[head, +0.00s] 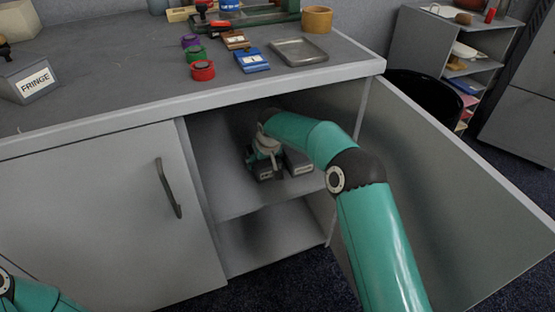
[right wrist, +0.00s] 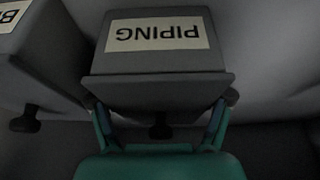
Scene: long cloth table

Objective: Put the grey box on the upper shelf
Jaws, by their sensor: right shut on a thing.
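My right gripper (head: 265,155) reaches into the open cabinet under the table. It is shut on a grey box (head: 268,173) with a white label; in the right wrist view this box (right wrist: 160,62) reads PIPING, upside down, with a finger on each side of its lid edge. The box is at the upper shelf (head: 225,195); I cannot tell whether its base touches the board. A second grey labelled box (head: 299,163) stands just right of it, and at the left of the right wrist view (right wrist: 35,65). My left gripper is out of view; only part of its arm shows.
The cabinet's right door (head: 450,190) stands open beside my arm; the left door (head: 90,225) is shut. The lower compartment (head: 275,240) looks empty. On the table are a FRINGE box (head: 30,82), coloured lidded pots (head: 202,70) and a metal tray (head: 299,52).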

